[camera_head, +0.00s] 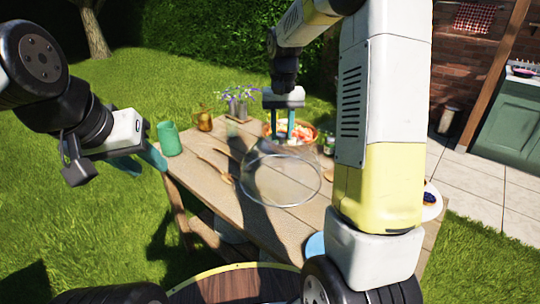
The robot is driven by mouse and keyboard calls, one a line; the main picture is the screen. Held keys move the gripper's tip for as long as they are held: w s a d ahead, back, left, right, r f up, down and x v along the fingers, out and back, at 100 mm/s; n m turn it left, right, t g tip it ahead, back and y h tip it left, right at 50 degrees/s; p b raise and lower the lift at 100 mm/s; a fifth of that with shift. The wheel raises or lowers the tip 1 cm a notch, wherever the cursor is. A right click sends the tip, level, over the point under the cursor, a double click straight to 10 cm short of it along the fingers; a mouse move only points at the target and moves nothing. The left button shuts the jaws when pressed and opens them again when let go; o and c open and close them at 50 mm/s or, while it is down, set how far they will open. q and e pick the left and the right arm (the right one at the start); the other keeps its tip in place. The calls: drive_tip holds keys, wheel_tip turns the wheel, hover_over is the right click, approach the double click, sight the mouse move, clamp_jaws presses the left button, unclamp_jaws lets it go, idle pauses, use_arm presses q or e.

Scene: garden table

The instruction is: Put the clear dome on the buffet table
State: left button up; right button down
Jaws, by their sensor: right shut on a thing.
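The clear dome (280,182) is over the middle of the wooden buffet table (225,190), with its round rim toward me. My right gripper (283,138) points down at the dome's upper end and is shut on it. The grip point is small and partly blurred by the clear material. I cannot tell whether the rim touches the tabletop. My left gripper (146,168) is open and empty, left of the table near its far left corner.
A green cup (169,139), an amber jug (205,119) and a flower pot (238,106) stand along the far left side. A food bowl (302,133) is behind the dome. Wooden utensils (215,168) lie to its left. A blue plate (315,246) is near the front. My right arm hides the table's right part.

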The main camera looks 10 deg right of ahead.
wheel_tip(320, 180, down, 10)
drive_tip(key=shift+r, duration=0.15)
idle(0.3)
drive_tip(key=c, duration=1)
unclamp_jaws()
drive_tip(key=shift+c, duration=0.2)
wheel_tip(320, 180, up, 12)
drive_tip(key=shift+f, duration=0.15)
drive_tip(key=s+a+r+n+t+y, duration=0.1)
drive_tip(key=s+r+t, duration=0.2)
drive_tip(key=s, duration=0.9)
drive_tip(key=s+a+r+n+t+y, duration=0.1)
drive_tip(key=s+r+t, duration=0.2)
drive_tip(key=s, duration=0.9)
drive_tip(key=shift+r, duration=0.65)
